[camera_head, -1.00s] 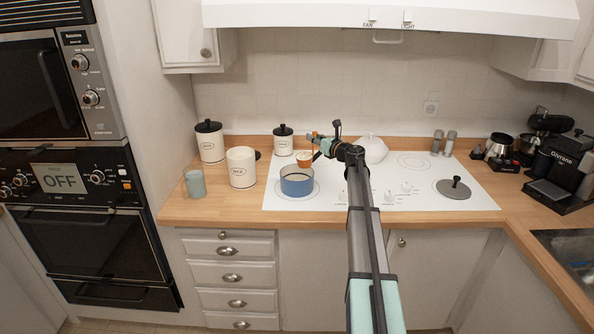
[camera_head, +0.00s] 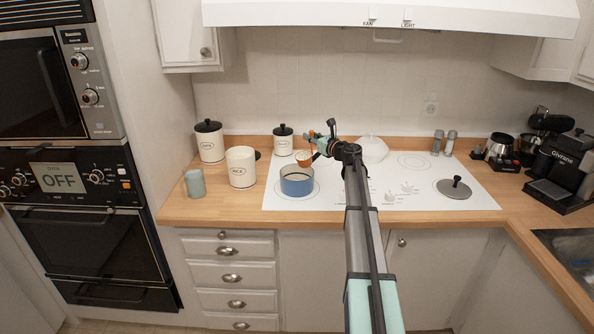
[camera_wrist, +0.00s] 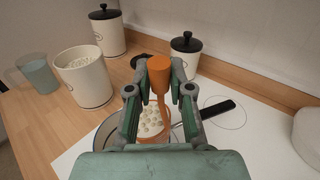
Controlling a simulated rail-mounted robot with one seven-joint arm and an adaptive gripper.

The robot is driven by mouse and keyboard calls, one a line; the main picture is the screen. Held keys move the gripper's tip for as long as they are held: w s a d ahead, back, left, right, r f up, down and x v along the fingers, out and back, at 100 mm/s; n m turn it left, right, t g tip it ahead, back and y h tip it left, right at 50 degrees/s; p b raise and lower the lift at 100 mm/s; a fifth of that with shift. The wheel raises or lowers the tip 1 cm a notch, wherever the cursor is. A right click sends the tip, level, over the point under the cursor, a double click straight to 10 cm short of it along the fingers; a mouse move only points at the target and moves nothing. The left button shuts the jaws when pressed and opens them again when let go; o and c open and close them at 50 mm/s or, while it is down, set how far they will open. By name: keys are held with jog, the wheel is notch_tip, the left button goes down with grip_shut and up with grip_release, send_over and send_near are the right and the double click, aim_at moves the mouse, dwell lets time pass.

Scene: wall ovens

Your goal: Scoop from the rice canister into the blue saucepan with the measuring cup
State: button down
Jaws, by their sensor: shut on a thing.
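The orange measuring cup (camera_head: 304,163) is above the blue saucepan (camera_head: 297,186), tilted with its mouth partly towards the head camera. The wrist view shows white rice in the cup (camera_wrist: 152,122). My gripper (camera_wrist: 158,98) is shut on the cup's orange handle (camera_wrist: 159,72). The saucepan stands on the left of the cooktop; in the wrist view its rim (camera_wrist: 103,133) is partly hidden by the gripper and cup. The rice canister (camera_head: 241,168) stands open to the left of the saucepan, with rice visible inside in the wrist view (camera_wrist: 80,62).
Lidded canisters (camera_head: 209,142) (camera_head: 283,140) stand at the back. A grey-green cup (camera_head: 195,183) is left of the rice canister. A grey lid (camera_head: 454,189) lies on the cooktop's right. A black coffee machine (camera_head: 562,170) stands far right. The front counter is clear.

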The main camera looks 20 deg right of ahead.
jog(key=shift+s+a+f+n+b, duration=0.15)
jog(key=shift+a+f+n+b, duration=0.1)
jog(key=shift+a+n+b, duration=0.5)
jog(key=shift+s+a+r+n+b, duration=0.15)
jog(key=shift+a+n+b, duration=0.1)
jog(key=shift+a+n, duration=0.35)
jog(key=shift+s+a+r+n+b, duration=0.15)
jog(key=shift+a+n+b, duration=0.1)
jog(key=shift+a+n, duration=0.35)
jog(key=shift+a+r+n+b, duration=0.15)
jog(key=shift+a+n+b, duration=0.1)
jog(key=shift+a+n, duration=0.3)
dwell(2.2)
jog(key=shift+s+a+n+b, duration=0.2)
jog(key=shift+a+n+b, duration=0.55)
jog(key=shift+a+n, duration=0.4)
dwell(2.1)
